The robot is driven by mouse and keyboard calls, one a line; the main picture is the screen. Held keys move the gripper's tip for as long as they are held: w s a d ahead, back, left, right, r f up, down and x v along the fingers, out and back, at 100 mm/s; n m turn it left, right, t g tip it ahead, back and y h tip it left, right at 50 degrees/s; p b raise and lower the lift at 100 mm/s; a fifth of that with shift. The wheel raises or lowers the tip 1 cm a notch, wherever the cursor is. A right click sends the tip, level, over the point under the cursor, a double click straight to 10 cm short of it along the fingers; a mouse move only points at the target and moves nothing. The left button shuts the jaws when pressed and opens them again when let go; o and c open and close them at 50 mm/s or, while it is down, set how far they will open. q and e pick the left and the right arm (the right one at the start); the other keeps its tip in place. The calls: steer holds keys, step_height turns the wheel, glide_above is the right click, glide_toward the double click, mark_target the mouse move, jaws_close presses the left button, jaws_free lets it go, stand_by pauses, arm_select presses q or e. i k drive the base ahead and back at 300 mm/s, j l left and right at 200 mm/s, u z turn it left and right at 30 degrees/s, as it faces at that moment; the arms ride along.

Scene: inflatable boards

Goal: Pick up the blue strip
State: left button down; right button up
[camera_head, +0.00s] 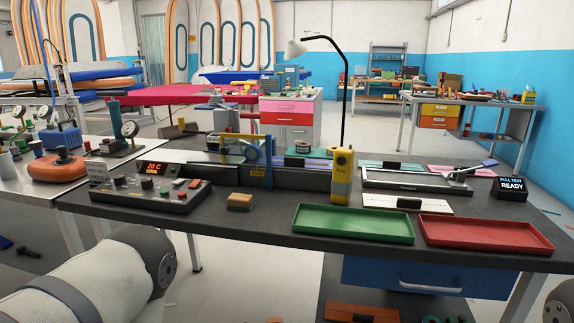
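A thin light-blue strip (371,163) lies flat toward the back of the dark workbench (262,223), with a small black block on it. I cannot tell for sure which is the task's blue strip. A link of my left arm shows at the lower left and a bit of my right arm at the lower right edge. Neither gripper is in view.
A green tray (353,237) and a red tray (486,247) sit along the bench's front. A yellow handheld device (342,180) stands upright behind the green tray.

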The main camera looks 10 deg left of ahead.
mark_target(294, 163)
steer(key=i+l+z, duration=0.1)
steer(key=i+l, duration=0.15)
steer(key=i, duration=0.25)
steer(key=i+l, duration=0.2)
steer(key=i, duration=0.25)
steer(key=z, duration=0.05)
